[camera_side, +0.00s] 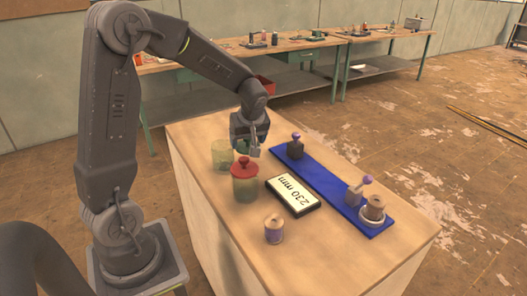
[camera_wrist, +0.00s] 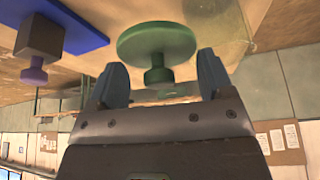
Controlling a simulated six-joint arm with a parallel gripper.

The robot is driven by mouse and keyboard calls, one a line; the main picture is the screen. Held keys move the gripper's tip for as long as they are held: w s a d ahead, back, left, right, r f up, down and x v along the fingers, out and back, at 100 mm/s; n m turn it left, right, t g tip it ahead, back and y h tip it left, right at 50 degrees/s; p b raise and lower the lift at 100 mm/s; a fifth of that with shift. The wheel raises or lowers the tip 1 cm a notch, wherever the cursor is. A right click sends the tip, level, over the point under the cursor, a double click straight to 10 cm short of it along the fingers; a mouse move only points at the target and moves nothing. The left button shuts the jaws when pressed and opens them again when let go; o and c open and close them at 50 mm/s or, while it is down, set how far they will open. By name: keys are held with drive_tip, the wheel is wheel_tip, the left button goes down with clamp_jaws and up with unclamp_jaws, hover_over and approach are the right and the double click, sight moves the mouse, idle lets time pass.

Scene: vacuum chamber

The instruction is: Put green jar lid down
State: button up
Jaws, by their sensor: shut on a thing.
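The green jar lid (camera_wrist: 156,42) is a round disc with a knob (camera_wrist: 158,72), seen in the wrist view at my fingertips. My gripper (camera_side: 250,150) is shut on the lid; in the wrist view its fingers (camera_wrist: 162,78) stand either side of the knob. In the side view the lid (camera_side: 241,146) is mostly hidden by my gripper, and I cannot tell whether it touches anything below. A clear greenish open jar (camera_side: 222,155) stands just left of my gripper in the side view. A similar jar with a red lid (camera_side: 244,170) stands in front of it.
A black-framed "230 mm" display (camera_side: 293,195) lies on the wooden table (camera_side: 335,252). A blue board (camera_side: 330,183) carries a dark knobbed block (camera_side: 295,149), a light knobbed block (camera_side: 355,192) and a brown-topped piece (camera_side: 374,208). A spool-like piece (camera_side: 274,231) stands near the front. The front right table is clear.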

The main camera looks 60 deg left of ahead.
drive_tip(key=s+a+r, duration=0.3)
drive_tip(key=s+a, duration=0.1)
drive_tip(key=w+a+m+t+h, duration=0.1)
drive_tip(key=w+a+m+t, duration=0.1)
drive_tip(key=w+a+m, duration=0.55)
drive_tip(key=w+a+m+t+h, duration=0.1)
drive_tip(key=w+a+m, duration=0.1)
drive_tip(key=w+a, duration=0.95)
drive_tip(key=shift+n, duration=0.25)
drive_tip(key=w+d+f, duration=0.1)
drive_tip(key=w+f, duration=0.1)
drive_tip(key=w+d+f, duration=0.1)
drive_tip(key=w+f, duration=0.1)
drive_tip(key=w, duration=0.1)
drive_tip(key=w+d+f, duration=0.1)
drive_tip(key=w+f, duration=0.1)
drive_tip(key=w, duration=0.1)
drive_tip(key=shift+f, duration=0.25)
drive_tip(key=shift+d+f, duration=0.1)
drive_tip(key=shift+f, duration=1.85)
drive_tip(key=shift+s+f, duration=0.1)
drive_tip(key=o, duration=1)
